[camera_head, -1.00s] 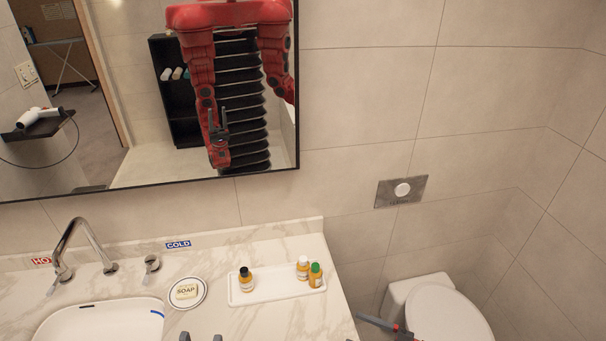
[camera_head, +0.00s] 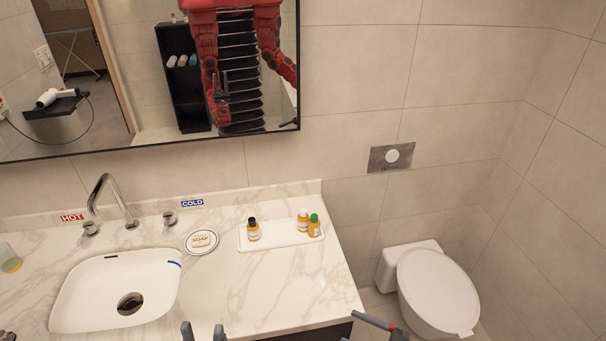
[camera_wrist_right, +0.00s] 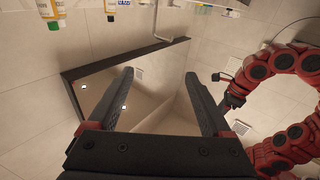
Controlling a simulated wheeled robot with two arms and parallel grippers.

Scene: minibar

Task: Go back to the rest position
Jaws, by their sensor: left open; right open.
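My left gripper (camera_head: 203,332) shows at the bottom edge of the head view, its two dark fingertips apart and nothing between them. It is in front of the marble counter's (camera_head: 265,285) front edge, right of the sink. My right gripper (camera_head: 352,326) is partly cut off at the bottom edge, by the counter's front right corner. In the right wrist view my right gripper (camera_wrist_right: 160,74) is open, with nothing between its fingers.
A white tray (camera_head: 280,241) with small bottles and a soap dish (camera_head: 202,242) stand on the counter. The white sink (camera_head: 100,290) is at left, a glass (camera_head: 9,259) beyond it. A toilet (camera_head: 437,290) stands at right. The mirror (camera_head: 150,75) reflects me.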

